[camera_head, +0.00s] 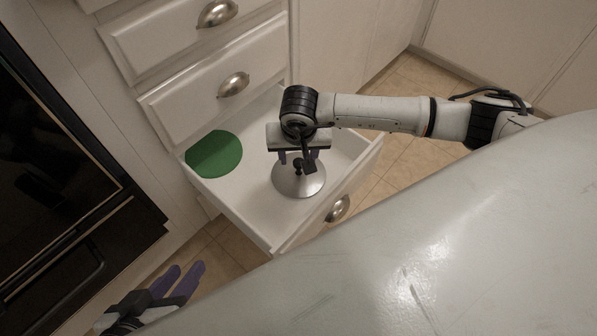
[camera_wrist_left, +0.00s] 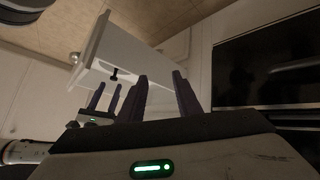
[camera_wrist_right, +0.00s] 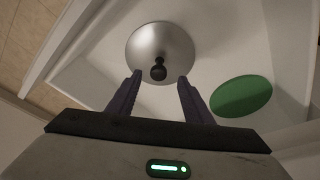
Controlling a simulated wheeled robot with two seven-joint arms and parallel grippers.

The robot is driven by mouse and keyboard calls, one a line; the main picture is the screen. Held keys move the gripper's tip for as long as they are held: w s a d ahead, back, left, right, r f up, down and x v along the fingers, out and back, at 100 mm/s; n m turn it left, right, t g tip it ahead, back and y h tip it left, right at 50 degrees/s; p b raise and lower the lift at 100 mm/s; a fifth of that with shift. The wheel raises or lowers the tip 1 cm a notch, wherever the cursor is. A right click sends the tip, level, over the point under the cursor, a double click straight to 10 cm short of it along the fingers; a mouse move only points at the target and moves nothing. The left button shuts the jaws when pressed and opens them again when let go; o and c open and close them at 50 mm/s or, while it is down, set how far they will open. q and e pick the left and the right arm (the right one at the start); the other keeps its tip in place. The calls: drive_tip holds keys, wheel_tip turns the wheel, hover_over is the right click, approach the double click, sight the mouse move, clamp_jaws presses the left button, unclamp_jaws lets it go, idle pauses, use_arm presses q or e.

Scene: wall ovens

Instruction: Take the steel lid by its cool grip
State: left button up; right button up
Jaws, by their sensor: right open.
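The steel lid (camera_head: 299,183) is a round silver disc with a black knob grip. It lies in the open drawer (camera_head: 250,203). In the right wrist view the lid (camera_wrist_right: 163,42) lies ahead of the fingertips, with its black knob (camera_wrist_right: 158,70) between their lines. My right gripper (camera_head: 297,160) is open above the lid, fingers pointing down at the knob; it also shows in the right wrist view (camera_wrist_right: 159,78). Nothing is between its fingers that I can make out. My left gripper (camera_head: 184,275) is open and empty, low at the left, outside the drawer; it also shows in the left wrist view (camera_wrist_left: 160,78).
A green disc (camera_head: 214,154) lies in the drawer left of the lid. Closed drawers with cup handles (camera_head: 233,84) are above. A black oven front (camera_head: 60,170) stands at the left. The drawer walls surround the lid.

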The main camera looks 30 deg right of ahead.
sight(299, 161)
drive_tip(key=b+x, duration=0.2)
drive_tip(key=x, duration=0.3)
drive_tip(key=shift+d+f, duration=0.1)
drive_tip(key=shift+f, duration=0.1)
drive_tip(key=shift+w+f+b, duration=0.1)
drive_tip(key=shift+f+b, duration=0.15)
drive_tip(key=shift+b, duration=0.1)
drive_tip(key=shift+d, duration=0.1)
use_arm(q)
drive_tip(key=shift+w+d+r+t+h, duration=0.15)
drive_tip(key=shift+d+r+t+h, duration=0.2)
drive_tip(key=shift+r, duration=0.25)
drive_tip(key=shift+w+d+r+t+h, duration=0.1)
drive_tip(key=shift+d+r+t+h, duration=0.15)
drive_tip(key=shift+d+r, duration=0.25)
use_arm(e)
clamp_jaws()
